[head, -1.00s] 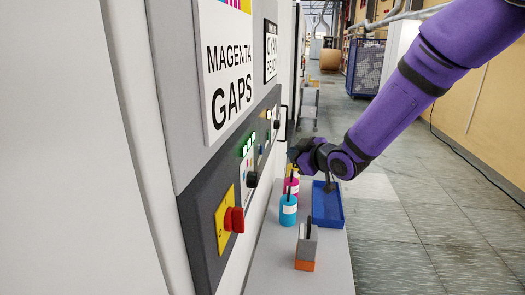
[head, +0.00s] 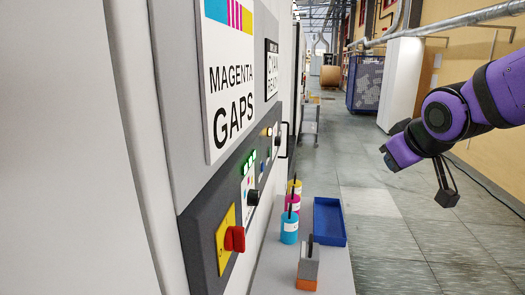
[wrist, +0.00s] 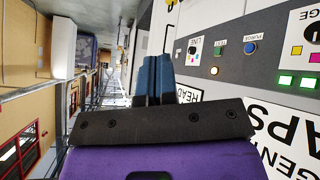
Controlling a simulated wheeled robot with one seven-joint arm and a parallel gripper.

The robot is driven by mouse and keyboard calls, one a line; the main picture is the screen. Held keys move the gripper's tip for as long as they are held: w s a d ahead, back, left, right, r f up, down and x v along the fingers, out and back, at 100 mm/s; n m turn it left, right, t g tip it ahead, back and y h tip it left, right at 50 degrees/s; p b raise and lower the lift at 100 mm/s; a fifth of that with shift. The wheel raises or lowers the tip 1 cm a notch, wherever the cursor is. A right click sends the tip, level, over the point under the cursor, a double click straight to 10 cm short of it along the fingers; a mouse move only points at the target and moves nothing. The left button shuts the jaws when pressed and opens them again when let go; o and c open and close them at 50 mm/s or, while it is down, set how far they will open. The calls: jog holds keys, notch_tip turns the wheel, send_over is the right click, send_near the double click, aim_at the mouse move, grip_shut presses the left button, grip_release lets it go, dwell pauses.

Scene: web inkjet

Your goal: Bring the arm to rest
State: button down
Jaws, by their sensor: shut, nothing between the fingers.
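My gripper (head: 387,161) hangs at the right of the head view, in open air over the aisle, clear of the press and its shelf. Its purple arm comes in from the right edge. In the wrist view, the two dark blue fingers (wrist: 153,80) lie together with nothing between them. The fingers point along the aisle, with the press panel off to one side. A small black part on a bracket hangs below my wrist in the head view.
A grey shelf (head: 270,277) holds cyan (head: 289,230), magenta (head: 292,204) and yellow bottles, a blue tray (head: 328,222) and a grey-orange block (head: 308,265). The press panel has a red knob (head: 235,239) and lit green lights (head: 249,162). The aisle floor (head: 400,235) is free.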

jog(key=s+d+m+g, duration=0.2)
jog(key=s, duration=0.7)
jog(key=s+d+m+g, duration=0.1)
jog(key=s+d+m, duration=0.1)
jog(key=s, duration=0.8)
jog(key=shift+r+m+g, duration=0.25)
jog(key=shift+m+g, duration=0.05)
jog(key=shift+g, duration=0.1)
